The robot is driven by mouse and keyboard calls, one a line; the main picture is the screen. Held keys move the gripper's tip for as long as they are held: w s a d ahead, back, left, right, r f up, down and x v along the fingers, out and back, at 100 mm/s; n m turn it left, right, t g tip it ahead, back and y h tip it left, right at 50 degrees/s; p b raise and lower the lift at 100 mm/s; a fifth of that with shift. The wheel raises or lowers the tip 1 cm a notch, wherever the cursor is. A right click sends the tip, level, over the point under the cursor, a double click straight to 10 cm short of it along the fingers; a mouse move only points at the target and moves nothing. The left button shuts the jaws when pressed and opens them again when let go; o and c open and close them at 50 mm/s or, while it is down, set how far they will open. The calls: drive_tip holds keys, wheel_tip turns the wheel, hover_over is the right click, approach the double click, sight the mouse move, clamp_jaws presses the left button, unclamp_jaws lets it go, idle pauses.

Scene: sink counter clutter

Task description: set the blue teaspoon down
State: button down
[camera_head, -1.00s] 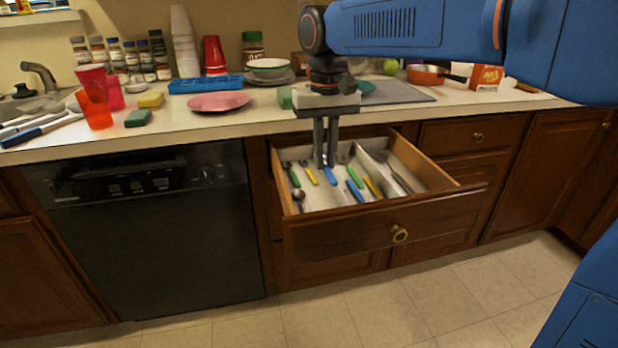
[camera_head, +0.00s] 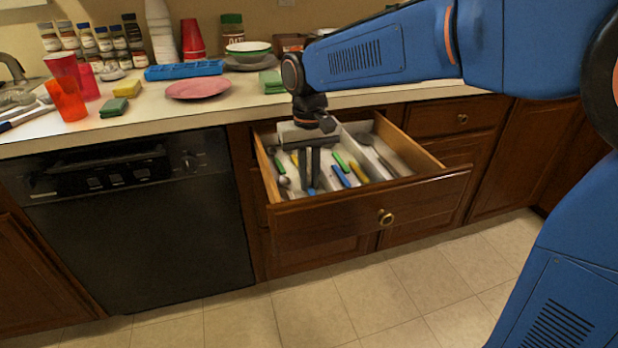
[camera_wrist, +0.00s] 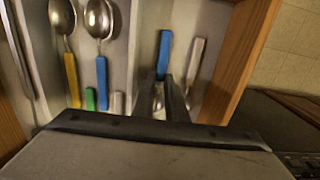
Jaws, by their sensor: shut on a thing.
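My gripper (camera_head: 309,184) points down into the open drawer, in its left part. It is shut on the blue teaspoon, whose blue handle (camera_wrist: 164,54) sticks out past the fingertips in the wrist view. A bit of that blue handle (camera_head: 311,191) shows just below the fingertips in the head view. The fingers (camera_wrist: 170,92) hide much of the teaspoon's metal part. I cannot tell whether it touches the drawer floor. A pale grey handle (camera_wrist: 196,62) lies close beside it, on the side of the drawer wall.
The drawer (camera_head: 400,199) holds other cutlery: a second blue-handled spoon (camera_wrist: 102,75), a yellow-handled spoon (camera_wrist: 72,75) and a green handle (camera_wrist: 91,99). A divider (camera_wrist: 133,30) separates them from the held teaspoon. The counter above carries a pink plate (camera_head: 198,88) and a blue tray (camera_head: 184,70).

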sight(309, 186)
drive_tip(key=shift+f, duration=0.1)
drive_tip(key=c, duration=1.8)
unclamp_jaws()
wheel_tip(309, 186, up, 12)
